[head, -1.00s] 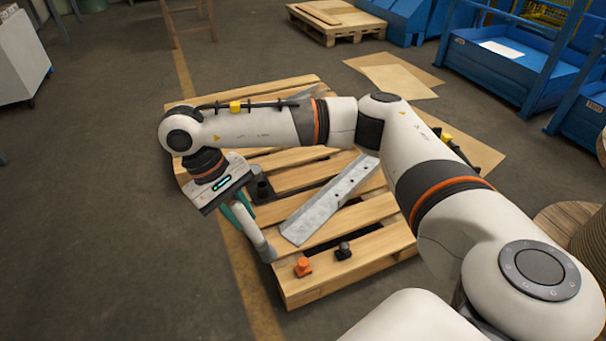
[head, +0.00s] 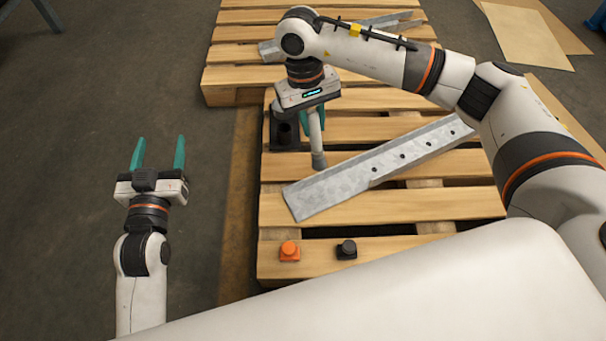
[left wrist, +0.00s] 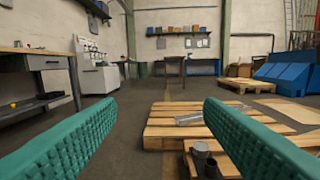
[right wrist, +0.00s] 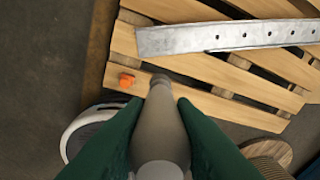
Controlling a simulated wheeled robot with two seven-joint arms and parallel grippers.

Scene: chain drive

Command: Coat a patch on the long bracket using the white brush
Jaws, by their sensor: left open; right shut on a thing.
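The long bracket (head: 345,182), a grey metal angle with a row of holes, lies diagonally on the near pallet; its holed part also shows in the right wrist view (right wrist: 200,39). My right gripper (head: 312,118) is shut on the white brush (head: 316,142), a pale rod with a grey end. The brush points down beside the bracket's far edge; whether its end touches anything is unclear. In the right wrist view the brush (right wrist: 160,120) sits between the green fingers, its end apart from the bracket. My left gripper (head: 159,155) is open and empty, left of the pallet.
A dark holder (head: 285,133) stands at the near pallet's (head: 400,208) left edge. An orange knob-like piece (head: 289,250) and a black one (head: 347,249) sit at its front. Another metal bracket (head: 385,21) lies on a pallet behind. The floor at left is clear.

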